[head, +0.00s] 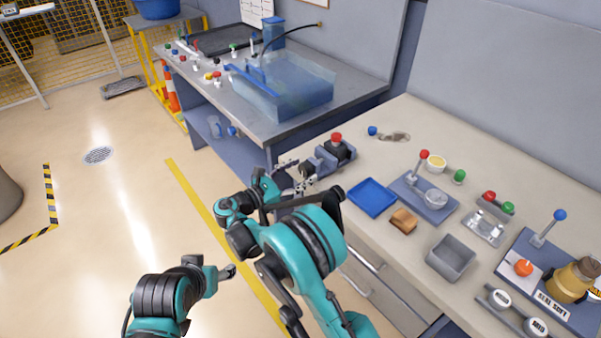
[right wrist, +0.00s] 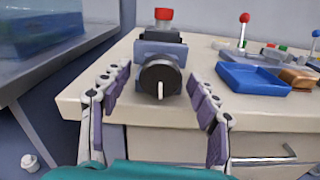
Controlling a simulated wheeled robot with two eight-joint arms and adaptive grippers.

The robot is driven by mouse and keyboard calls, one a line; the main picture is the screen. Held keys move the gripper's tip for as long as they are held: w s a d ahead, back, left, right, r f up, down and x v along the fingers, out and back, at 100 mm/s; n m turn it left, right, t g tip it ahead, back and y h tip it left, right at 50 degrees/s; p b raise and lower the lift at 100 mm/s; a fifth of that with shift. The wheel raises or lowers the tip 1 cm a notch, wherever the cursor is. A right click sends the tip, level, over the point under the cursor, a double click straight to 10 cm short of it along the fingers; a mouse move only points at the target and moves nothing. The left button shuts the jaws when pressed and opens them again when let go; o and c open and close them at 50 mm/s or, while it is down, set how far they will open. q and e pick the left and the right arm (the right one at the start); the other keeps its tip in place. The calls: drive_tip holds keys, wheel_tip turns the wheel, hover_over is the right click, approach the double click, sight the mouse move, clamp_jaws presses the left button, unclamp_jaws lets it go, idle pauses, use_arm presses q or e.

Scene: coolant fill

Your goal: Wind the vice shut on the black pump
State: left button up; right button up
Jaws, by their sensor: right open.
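The vice (head: 309,165) is a blue-grey block at the left front edge of the right-hand bench. The black pump (head: 338,150), with a red cap on top, sits at the vice. In the right wrist view the vice (right wrist: 147,50) faces me with its round black handle (right wrist: 160,78), which has a pale lever pointing down. The pump (right wrist: 162,35) shows behind it, partly hidden. My right gripper (right wrist: 158,84) is open, one finger on each side of the handle; I see no contact. My left gripper (head: 222,275) is low over the floor, its fingers unclear.
A blue tray (head: 372,197), a brown block (head: 403,221) and a grey bin (head: 451,257) lie on the bench right of the vice. A lever press (head: 424,198) stands behind them. Another bench with a clear tank (head: 285,88) stands at the back left.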

wheel_tip(320, 180, up, 10)
idle(0.4)
drive_tip(key=shift+f, duration=0.15)
